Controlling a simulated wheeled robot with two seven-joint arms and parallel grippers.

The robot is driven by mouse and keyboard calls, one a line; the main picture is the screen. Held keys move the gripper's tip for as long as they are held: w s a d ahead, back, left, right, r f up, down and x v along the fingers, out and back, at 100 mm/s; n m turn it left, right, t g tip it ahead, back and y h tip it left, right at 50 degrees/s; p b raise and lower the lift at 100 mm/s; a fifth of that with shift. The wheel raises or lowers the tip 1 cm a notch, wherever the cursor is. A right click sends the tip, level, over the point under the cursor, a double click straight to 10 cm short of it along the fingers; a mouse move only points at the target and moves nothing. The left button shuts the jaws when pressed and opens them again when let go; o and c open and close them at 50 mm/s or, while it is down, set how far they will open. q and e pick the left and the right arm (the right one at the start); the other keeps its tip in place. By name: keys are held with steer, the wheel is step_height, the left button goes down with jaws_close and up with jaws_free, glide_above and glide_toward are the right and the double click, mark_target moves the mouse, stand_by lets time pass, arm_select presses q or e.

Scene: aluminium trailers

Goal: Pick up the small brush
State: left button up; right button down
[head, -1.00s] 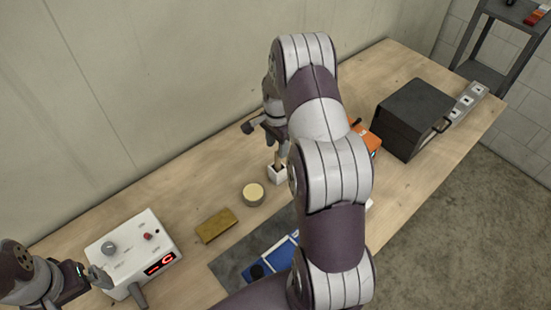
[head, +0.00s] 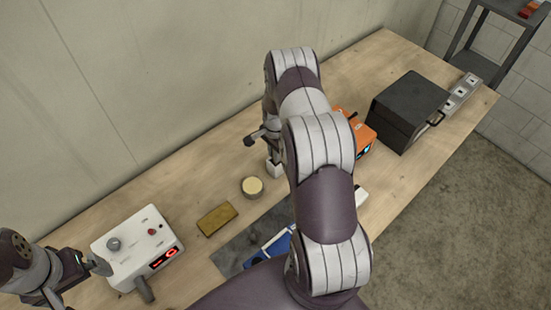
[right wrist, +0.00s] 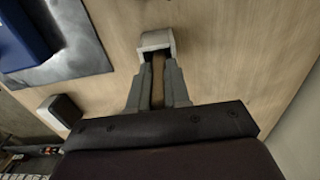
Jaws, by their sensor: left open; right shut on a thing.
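The small brush shows in the right wrist view as a brown handle (right wrist: 158,80) between my right gripper's fingers (right wrist: 158,88). Its far end goes into a small white holder (right wrist: 156,43), and I cannot see its bristles. The holder also shows in the head view (head: 274,170). My right gripper (head: 274,154) is shut on the handle, close over the holder; my right arm partly hides it in the head view. My left gripper (head: 99,266) is open at the lower left, beside the white control box.
The white control box (head: 134,247) with a red display, a brass-coloured block (head: 217,219) and a round tin (head: 252,188) stand on the wooden bench. A grey mat (head: 236,253) carries a blue item. An orange device (head: 360,132) and a black case (head: 405,110) are right.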

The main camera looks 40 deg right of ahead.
steer(key=shift+s, duration=0.15)
steer(key=shift+r+b, duration=0.4)
steer(key=shift+r, duration=0.05)
step_height(320, 180, up, 9)
steer(key=b, duration=0.3)
steer(key=shift+f, duration=0.15)
steer(key=shift+r, duration=0.25)
stand_by(0.7)
